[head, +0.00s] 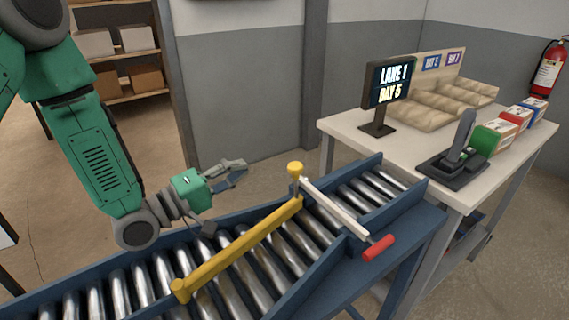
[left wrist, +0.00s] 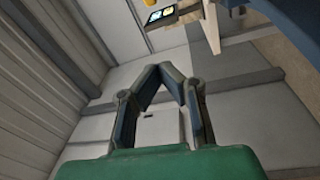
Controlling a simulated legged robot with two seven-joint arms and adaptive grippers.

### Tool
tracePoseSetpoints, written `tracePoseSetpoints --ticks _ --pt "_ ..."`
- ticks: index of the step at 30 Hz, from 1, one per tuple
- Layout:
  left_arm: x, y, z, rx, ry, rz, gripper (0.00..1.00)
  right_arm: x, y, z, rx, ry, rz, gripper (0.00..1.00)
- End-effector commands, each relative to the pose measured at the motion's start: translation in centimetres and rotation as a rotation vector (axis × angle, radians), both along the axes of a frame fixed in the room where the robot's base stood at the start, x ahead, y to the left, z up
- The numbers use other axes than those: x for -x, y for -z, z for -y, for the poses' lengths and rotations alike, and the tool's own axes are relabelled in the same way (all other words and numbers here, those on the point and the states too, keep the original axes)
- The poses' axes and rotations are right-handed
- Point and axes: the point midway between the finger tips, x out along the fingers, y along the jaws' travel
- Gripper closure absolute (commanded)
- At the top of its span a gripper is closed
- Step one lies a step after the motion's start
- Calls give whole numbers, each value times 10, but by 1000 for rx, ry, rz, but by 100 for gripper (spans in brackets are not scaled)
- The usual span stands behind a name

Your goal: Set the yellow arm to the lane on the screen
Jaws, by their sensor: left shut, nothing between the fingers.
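The yellow arm (head: 240,246) lies diagonally across the roller conveyor (head: 120,296), from a rounded end at the near left to a post with a yellow cap (head: 295,168) at the far side. A white bar (head: 335,208) with a red handle (head: 379,248) runs from near that post to the near rail. The screen (head: 387,82) reads "LANE 1 DAY 5"; it also shows in the left wrist view (left wrist: 160,15). My left gripper (head: 240,166) is shut and empty, left of the capped post and apart from it. My right gripper is not in view.
A white table (head: 350,128) at the right holds the screen, a sectioned tan tray (head: 440,105), a black device (head: 455,165) and several coloured boxes (head: 495,137). Shelves (head: 125,55) with cartons stand at the back left. Blue side rails (head: 340,270) edge the conveyor.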

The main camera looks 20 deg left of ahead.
Motion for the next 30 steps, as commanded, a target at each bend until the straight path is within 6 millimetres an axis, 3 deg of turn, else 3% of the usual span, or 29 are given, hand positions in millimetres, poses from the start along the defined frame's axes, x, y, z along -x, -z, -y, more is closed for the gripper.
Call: tracePoseSetpoints --ticks 8,21,24,30 --pt "-13 -2 9 -1 3 3 100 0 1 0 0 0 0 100" --pt "-82 -11 61 -1 3 0 100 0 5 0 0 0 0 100" --pt "-66 -7 69 -1 3 -4 100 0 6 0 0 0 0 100" --pt "-52 -5 79 0 1 -1 100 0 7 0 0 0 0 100"
